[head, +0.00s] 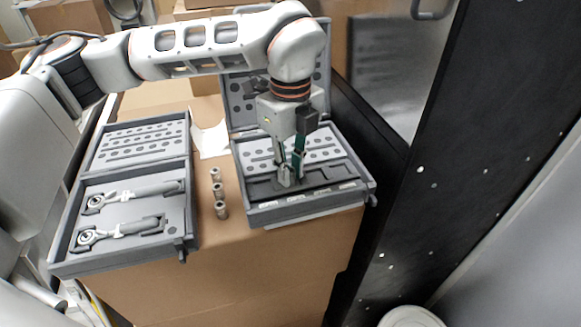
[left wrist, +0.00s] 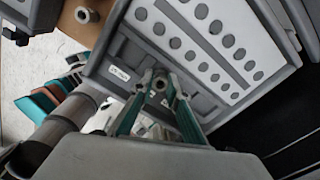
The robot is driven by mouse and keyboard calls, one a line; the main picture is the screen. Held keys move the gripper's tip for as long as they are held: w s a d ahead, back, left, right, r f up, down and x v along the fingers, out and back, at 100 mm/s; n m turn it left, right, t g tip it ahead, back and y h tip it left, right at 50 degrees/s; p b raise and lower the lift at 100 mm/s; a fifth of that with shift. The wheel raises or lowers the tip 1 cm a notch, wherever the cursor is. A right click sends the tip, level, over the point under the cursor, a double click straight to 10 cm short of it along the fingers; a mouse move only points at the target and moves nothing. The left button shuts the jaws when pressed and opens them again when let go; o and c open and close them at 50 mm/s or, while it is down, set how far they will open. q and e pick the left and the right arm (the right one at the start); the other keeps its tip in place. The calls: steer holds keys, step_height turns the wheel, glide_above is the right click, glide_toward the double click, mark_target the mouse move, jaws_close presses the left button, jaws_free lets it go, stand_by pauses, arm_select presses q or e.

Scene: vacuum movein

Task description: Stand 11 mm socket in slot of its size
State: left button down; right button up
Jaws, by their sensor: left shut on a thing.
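My left gripper (head: 290,178) reaches down into the right-hand grey case (head: 300,212), near its front labelled strip. In the left wrist view its green-sided fingers (left wrist: 158,88) are shut on a small grey metal socket (left wrist: 159,83), whose open end faces the camera. The socket is over the dark recessed part of the case, beside the pale panel of round holes (left wrist: 215,55). I cannot tell whether its base touches the case. Size labels line the front; one label (left wrist: 118,72) shows in the left wrist view, too small to read surely. My right gripper is not in view.
Three loose metal sockets (head: 218,191) stand in a row on the cardboard box (head: 250,260) between the cases. A left-hand open case (head: 125,190) holds two ratchets. The right case's raised lid stands behind my gripper. A black panel (head: 430,170) rises at the right.

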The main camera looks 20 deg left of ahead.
arm_select(q)
steer(key=shift+f+b, duration=0.25)
steer(key=shift+b, duration=0.05)
steer(key=c, duration=2)
jaws_free()
steer(key=shift+o, duration=0.2)
steer(key=shift+r, duration=0.1)
step_height(320, 180, up, 12)
steer(key=b, duration=0.1)
steer(key=shift+r, duration=0.15)
steer(key=shift+s, duration=0.1)
